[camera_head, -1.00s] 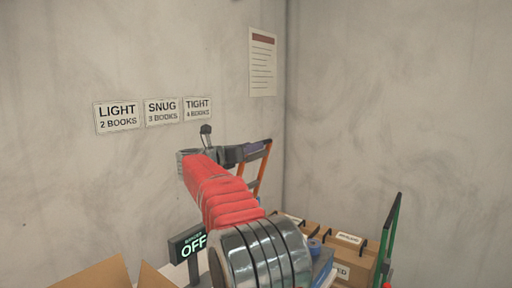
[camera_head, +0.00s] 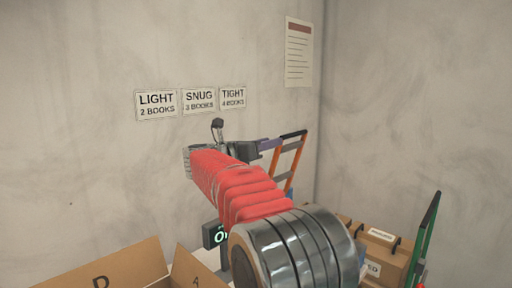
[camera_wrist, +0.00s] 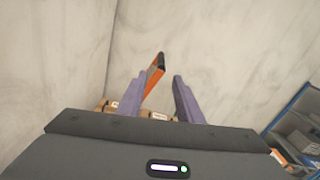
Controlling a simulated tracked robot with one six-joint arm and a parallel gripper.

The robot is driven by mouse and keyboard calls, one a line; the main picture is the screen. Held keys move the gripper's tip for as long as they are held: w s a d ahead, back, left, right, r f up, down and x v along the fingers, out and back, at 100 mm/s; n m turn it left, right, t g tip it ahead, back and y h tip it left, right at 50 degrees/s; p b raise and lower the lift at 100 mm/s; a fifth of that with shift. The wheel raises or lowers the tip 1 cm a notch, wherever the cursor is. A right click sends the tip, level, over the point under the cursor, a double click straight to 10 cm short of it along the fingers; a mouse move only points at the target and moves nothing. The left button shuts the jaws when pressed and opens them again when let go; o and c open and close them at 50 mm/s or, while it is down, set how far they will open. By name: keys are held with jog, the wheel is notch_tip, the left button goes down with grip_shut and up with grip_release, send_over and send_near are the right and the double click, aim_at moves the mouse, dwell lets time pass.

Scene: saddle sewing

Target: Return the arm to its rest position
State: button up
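My arm reaches up from the lower right of the head view, with a red ribbed sleeve over its middle. My gripper (camera_head: 270,145) is at the far end, pointing right, in front of the wall and overlapping an orange and black frame in the picture. In the wrist view my gripper (camera_wrist: 157,95) shows two purple fingers standing apart with nothing held between them. The orange frame (camera_wrist: 156,78) shows behind that gap.
An open cardboard box (camera_head: 115,268) is at the lower left. Labelled boxes (camera_head: 382,248) and a green frame (camera_head: 426,235) stand at right. In the wrist view a blue-edged shelf (camera_wrist: 292,125) is at right.

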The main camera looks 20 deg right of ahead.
notch_tip(320, 180, down, 11)
jog(key=a+m+y, duration=0.1)
jog(key=m+y, duration=0.2)
jog(key=m, duration=0.3)
jog(key=s+a+f+m+g+y, duration=0.35)
jog(key=s+f+m+y, duration=0.2)
jog(key=s+f, duration=0.5)
jog(key=s+a+f+m+y, duration=0.2)
jog(key=s+a+m, duration=0.2)
jog(key=s, duration=0.6)
jog(key=s+a+f+m+t+y, duration=0.1)
jog(key=s+a+f+m+y, duration=0.1)
jog(key=s+a, duration=0.4)
jog(key=s+a+f+m+t+y, duration=0.1)
jog(key=s+a+m+y, duration=0.3)
jog(key=s, duration=1.1)
jog(key=shift+a+f+m, duration=0.45)
jog(key=shift+a+m, duration=0.65)
jog(key=shift+m, duration=0.45)
